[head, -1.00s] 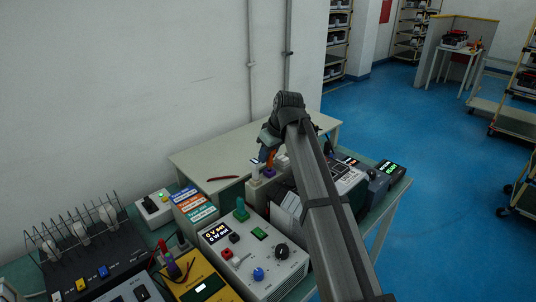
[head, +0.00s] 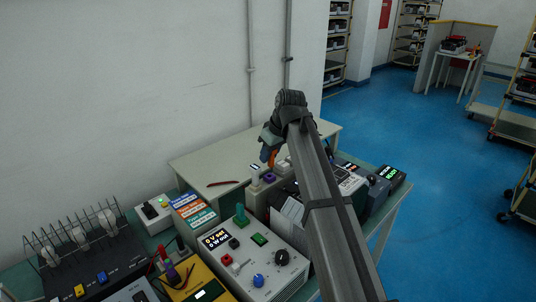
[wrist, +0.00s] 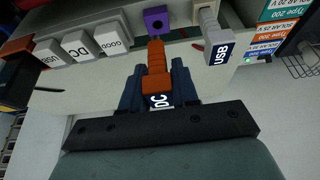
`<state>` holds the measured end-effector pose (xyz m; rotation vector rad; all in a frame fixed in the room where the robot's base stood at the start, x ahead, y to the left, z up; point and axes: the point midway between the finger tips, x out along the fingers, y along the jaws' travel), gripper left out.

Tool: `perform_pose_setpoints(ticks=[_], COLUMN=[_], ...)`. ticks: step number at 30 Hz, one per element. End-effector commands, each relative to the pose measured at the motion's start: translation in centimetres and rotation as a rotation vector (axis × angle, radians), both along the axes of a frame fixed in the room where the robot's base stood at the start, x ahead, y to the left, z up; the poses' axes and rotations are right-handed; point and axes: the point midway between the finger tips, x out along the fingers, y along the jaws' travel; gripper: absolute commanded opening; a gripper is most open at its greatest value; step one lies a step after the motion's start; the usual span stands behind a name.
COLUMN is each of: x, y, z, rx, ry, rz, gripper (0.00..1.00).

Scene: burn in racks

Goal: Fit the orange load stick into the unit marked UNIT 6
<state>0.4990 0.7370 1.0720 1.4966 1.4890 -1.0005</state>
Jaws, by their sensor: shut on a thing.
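In the head view, the orange stick (head: 272,157) shows below my gripper (head: 269,147), just above the purple block (head: 269,177).
A grey stick marked USB (wrist: 215,40) stands just right of the purple block. White blocks marked USB, DC and GOOD (wrist: 109,38) sit to its left. Coloured label strips (head: 193,208) and a grey power supply (head: 262,262) stand nearby. The pale bench top (head: 215,163) behind is mostly clear.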

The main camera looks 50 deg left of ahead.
Motion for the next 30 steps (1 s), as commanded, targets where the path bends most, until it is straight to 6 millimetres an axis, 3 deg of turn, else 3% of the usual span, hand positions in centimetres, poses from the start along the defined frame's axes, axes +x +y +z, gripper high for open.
perform_pose_setpoints(ticks=[5,10,15,18,24,30], x=[1.1,0.6,-1.1,-1.7,-1.4,-1.3], y=[-1.9,-7.4,-13.1,-15.0,-15.5,-15.4], z=[3.0,6.4,7.1,6.3,6.1,6.2], rx=[0.003,0.003,0.001,0.000,0.000,0.000], ry=[-0.003,-0.002,-0.002,-0.001,0.000,0.001], rz=[-0.023,-0.060,-0.192,-0.307,-0.468,-0.519], gripper=[0.00,0.00,0.00,0.00,0.00,0.00])
